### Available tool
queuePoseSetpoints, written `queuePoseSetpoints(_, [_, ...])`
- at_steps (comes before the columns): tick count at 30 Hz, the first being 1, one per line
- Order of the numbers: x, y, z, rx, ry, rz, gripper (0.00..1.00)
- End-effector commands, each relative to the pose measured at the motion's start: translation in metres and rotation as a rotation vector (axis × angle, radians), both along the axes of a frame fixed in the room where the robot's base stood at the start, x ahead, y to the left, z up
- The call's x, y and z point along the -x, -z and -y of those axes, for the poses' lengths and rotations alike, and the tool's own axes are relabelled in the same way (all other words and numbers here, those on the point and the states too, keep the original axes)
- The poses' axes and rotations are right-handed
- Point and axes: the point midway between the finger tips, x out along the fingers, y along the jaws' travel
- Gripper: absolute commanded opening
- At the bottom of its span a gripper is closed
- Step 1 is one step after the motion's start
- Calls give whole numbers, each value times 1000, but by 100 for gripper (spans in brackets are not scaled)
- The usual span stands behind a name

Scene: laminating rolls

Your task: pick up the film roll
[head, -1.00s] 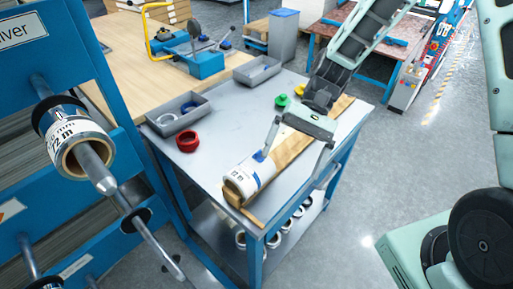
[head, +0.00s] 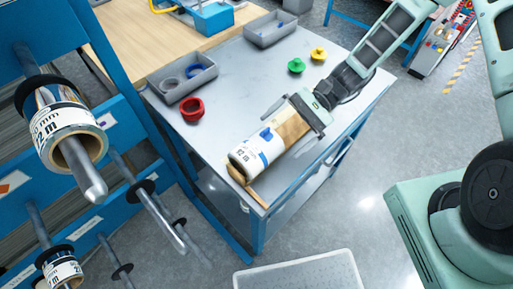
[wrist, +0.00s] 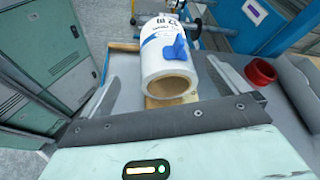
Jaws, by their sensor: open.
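A white film roll (head: 257,149) with a blue and black label and a blue tab lies on its side on a wooden cradle (head: 291,126) at the cart's near end. My gripper (head: 282,136) is open and empty, behind the roll and reaching along the cradle toward it. In the wrist view the roll (wrist: 160,55) shows its hollow near end between my spread fingers (wrist: 163,60). I see no finger touching it. Most of its underside is hidden.
The metal cart top (head: 240,90) also holds a red ring (head: 192,109), grey trays (head: 183,77), and green (head: 296,65) and yellow (head: 319,54) knobbed pieces. A blue rack (head: 105,125) with rolls on spindles stands left. A pale bin (head: 300,272) is on the floor.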

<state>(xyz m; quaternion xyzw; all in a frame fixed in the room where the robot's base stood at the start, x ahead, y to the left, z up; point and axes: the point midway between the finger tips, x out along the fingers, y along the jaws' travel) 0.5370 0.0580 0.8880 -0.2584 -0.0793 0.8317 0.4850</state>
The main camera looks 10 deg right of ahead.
Motion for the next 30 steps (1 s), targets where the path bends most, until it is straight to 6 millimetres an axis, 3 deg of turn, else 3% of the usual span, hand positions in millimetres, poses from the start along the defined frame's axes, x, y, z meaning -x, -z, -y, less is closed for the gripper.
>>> queuePoseSetpoints(8, [8, 6, -20, 0, -1, -1, 100])
queuePoseSetpoints(18, [21, 20, -59, 0, -1, -1, 100])
queuePoseSetpoints(26, [22, 23, -62, 1, 0, 2, 100])
queuePoseSetpoints(30, [22, 23, -62, 1, 0, 2, 67])
